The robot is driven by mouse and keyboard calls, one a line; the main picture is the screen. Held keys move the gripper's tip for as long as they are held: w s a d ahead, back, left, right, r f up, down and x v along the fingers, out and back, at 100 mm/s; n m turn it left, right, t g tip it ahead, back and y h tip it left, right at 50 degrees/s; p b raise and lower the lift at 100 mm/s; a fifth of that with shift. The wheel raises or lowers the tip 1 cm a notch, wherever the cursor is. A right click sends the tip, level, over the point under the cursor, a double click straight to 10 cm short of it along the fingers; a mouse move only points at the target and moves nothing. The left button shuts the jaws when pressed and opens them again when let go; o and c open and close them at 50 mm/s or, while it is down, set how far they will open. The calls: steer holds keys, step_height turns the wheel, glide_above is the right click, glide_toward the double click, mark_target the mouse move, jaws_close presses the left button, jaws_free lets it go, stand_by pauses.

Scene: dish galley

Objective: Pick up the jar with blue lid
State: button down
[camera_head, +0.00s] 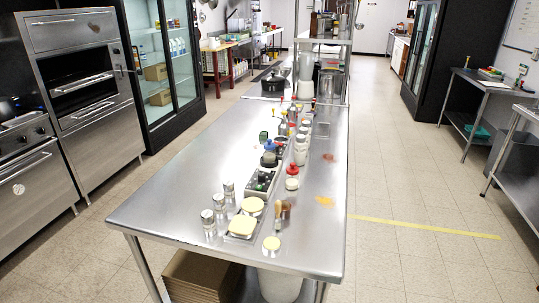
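What looks like the jar with the blue lid (269,147) stands upright near the middle of the long steel table (180,190). Its blue top shows clearly; its lower body looks dark and is small in the picture. A dark tray with small items is just in front of it, and white jars stand close to its right. My gripper is not in view.
Close around it are a tray of small items (261,181), a red-topped jar (292,178) and a white jar (300,151). Bottles and pots crowd the far end. The table's left side is clear.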

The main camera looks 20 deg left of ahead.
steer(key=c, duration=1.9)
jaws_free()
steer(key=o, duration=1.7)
